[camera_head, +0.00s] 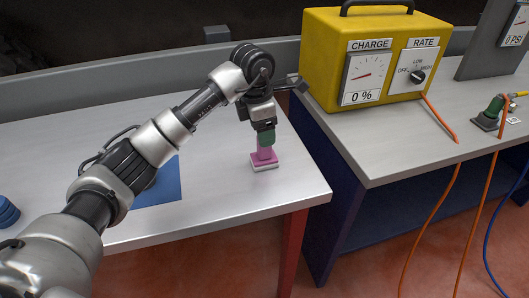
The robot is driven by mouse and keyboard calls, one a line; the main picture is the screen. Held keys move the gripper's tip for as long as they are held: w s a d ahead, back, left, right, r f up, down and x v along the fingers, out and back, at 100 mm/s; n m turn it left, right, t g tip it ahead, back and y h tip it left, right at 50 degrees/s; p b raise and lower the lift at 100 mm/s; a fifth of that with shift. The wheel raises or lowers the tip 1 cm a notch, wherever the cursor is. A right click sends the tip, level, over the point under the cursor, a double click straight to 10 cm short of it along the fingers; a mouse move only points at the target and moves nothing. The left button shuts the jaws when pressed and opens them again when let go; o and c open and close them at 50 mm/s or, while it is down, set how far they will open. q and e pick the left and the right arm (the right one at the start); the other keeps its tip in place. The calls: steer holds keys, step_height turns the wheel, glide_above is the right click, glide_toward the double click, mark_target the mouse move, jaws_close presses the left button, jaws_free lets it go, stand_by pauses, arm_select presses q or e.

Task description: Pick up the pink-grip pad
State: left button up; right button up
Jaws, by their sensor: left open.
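The pink-grip pad (264,160) stands upright on the light table (222,203) near its right edge. It has a pink handle and block above a pale base. My left gripper (265,138) points down from above, right over the top of the pad's handle. Its jaws are open. A dark green part shows at the fingertips and hides the top of the handle. I cannot tell whether the fingers touch the handle. My right gripper is not in view.
A blue mat (164,187) lies on the table behind my arm, with a blue round object (7,212) at the left edge. A yellow charger box (330,55) stands on the bench to the right, with orange cables (437,115). A gap separates table and bench.

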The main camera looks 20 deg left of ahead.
arm_select(q)
steer(key=shift+w+d+f+p, duration=0.15)
steer(key=shift+f+p, duration=0.05)
steer(key=shift+f, duration=1.15)
steer(key=shift+w+d+f+p, duration=0.1)
steer(key=shift+d+f+p, duration=0.05)
steer(key=shift+f, duration=1.2)
steer(key=c, duration=1)
steer(key=shift+c, duration=0.2)
steer(key=shift+r, duration=0.1)
step_height(320, 180, up, 4)
steer(key=shift+f+b, duration=0.1)
steer(key=shift+b, duration=0.2)
steer(key=s+d+r, duration=0.7)
steer(key=s+d, duration=0.1)
steer(key=shift+s+b, duration=0.25)
steer(key=shift+b, duration=0.1)
